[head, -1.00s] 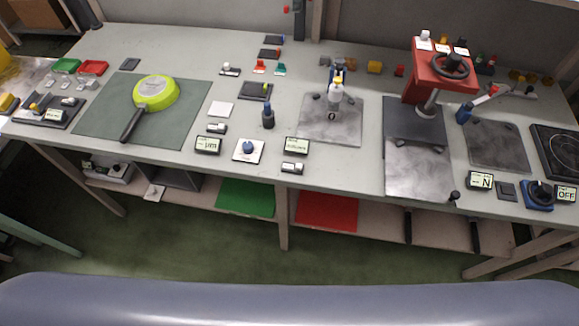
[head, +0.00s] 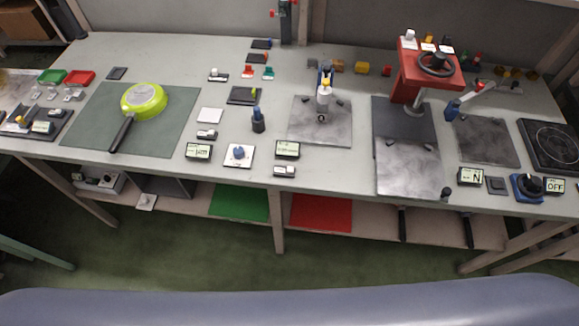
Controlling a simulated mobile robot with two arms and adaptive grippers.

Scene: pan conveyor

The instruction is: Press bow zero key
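The label of a bow zero key is not legible, so I cannot tell which control it is. A display reading what looks like µm (head: 198,151) stands at the bench's front edge, with a small key-like block (head: 207,134) behind it. A blue knob on a white plate (head: 239,154) is to its right. Further right is a second display (head: 287,149) with another small block (head: 284,171) in front of it. A dark square key (head: 497,185) lies between the N display (head: 471,176) and a round dark knob on a blue base (head: 528,187). Neither gripper is in view.
A lime-green pan (head: 145,100) lies upside down on a dark green mat (head: 178,135). A red press with a handwheel (head: 408,75) stands at the right, near a hotplate (head: 552,145). Floor shows between me and the bench (head: 345,178).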

